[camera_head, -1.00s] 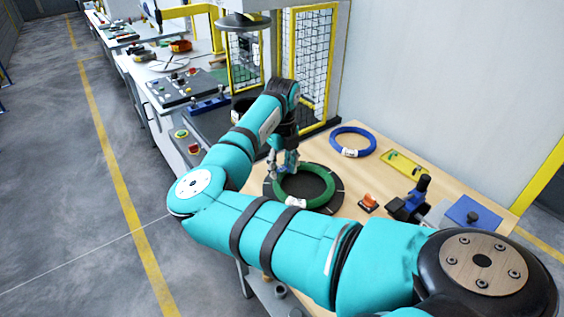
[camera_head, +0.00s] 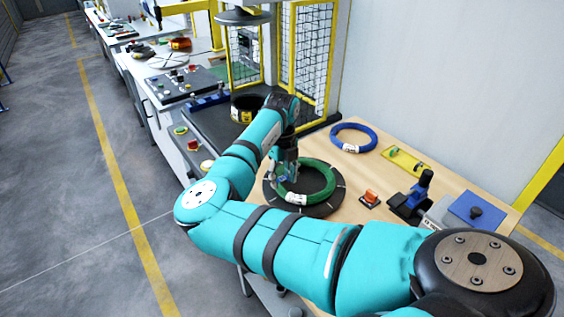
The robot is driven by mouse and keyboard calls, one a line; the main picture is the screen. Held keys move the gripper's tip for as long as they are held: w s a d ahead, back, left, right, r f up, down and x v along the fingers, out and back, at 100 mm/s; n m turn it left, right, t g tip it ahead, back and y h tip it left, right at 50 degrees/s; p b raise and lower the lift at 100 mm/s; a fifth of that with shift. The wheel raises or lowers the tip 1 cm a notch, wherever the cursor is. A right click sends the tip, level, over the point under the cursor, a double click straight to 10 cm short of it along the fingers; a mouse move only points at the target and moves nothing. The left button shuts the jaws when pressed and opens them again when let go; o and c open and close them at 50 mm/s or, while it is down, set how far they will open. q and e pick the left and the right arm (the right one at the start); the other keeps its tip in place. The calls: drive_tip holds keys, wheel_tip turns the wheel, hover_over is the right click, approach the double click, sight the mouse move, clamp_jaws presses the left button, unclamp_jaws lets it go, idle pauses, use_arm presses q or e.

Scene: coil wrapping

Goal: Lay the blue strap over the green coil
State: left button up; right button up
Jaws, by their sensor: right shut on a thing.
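The green coil (camera_head: 322,193) with a white label lies flat on a round dark plate (camera_head: 334,205) on the wooden bench. My right gripper (camera_head: 287,176) points down at the back left part of the coil, over its ring and inner edge. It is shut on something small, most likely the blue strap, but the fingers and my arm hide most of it. I cannot tell whether it touches the coil. My left gripper is out of view.
A blue coil (camera_head: 370,134) lies at the back of the bench (camera_head: 448,188). To the right are a yellow plate (camera_head: 408,161), an orange piece (camera_head: 370,198), a blue and black device (camera_head: 412,203) and a blue plate (camera_head: 463,206). A yellow-framed mesh guard (camera_head: 307,60) stands behind.

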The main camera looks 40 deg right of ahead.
sight(282, 178)
idle(0.3)
drive_tip(key=shift+p, duration=0.5)
idle(0.4)
drive_tip(key=shift+p, duration=0.45)
idle(0.5)
drive_tip(key=shift+p, duration=0.4)
drive_tip(key=shift+f+b, duration=0.65)
drive_tip(key=shift+f, duration=1.25)
drive_tip(key=o, duration=1)
